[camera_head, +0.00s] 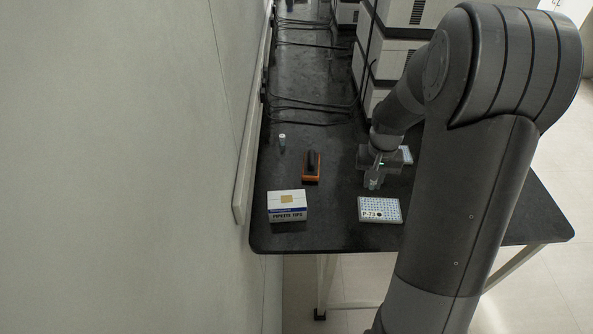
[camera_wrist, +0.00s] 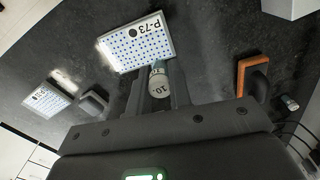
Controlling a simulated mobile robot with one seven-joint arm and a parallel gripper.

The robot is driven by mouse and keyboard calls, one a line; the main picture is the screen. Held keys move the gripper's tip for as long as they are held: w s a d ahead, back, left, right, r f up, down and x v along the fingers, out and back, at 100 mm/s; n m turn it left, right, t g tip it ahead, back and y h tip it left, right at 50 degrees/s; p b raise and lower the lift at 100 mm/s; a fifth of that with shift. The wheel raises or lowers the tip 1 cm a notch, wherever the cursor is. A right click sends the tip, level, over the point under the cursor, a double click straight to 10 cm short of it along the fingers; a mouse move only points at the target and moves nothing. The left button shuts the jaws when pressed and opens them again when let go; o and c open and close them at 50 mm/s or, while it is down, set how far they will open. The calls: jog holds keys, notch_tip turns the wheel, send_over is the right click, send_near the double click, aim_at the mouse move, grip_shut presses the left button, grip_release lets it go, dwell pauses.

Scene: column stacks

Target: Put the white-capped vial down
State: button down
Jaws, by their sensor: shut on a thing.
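My gripper (camera_head: 373,184) is over the right part of the black bench, just behind the plate marked P-73. In the wrist view my gripper (camera_wrist: 158,85) is shut on a small vial with a pale, whitish cap (camera_wrist: 158,79) that has dark characters on it. The vial sits between the two fingers. Its lower part is hidden, and I cannot tell if it touches the bench. A second small vial with a pale top (camera_head: 282,143) stands upright at the back left of the bench; it also shows in the wrist view (camera_wrist: 290,103).
The P-73 plate (camera_head: 379,210) lies close in front of my gripper; another plate (camera_head: 406,155) is behind it. An orange-and-black block (camera_head: 311,167) and a pipette tips box (camera_head: 287,206) stand left. Cables (camera_head: 312,106) cross the back. Bare bench (camera_head: 335,190) lies between block and gripper.

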jog(key=shift+m, duration=0.5)
jog(key=w+a, duration=1.4)
jog(key=a, duration=0.1)
jog(key=shift+w, duration=0.25)
send_over(277, 169)
jog(key=f, duration=0.6)
jog(key=shift+d+f, duration=0.25)
jog(key=shift+f, duration=0.05)
jog(key=shift+a+f, duration=0.25)
jog(key=shift+f, duration=0.05)
jog(key=shift+w+f, duration=0.1)
jog(key=shift+f, duration=1.75)
jog(key=c, duration=1.3)
grip_release()
jog(key=shift+f, duration=0.15)
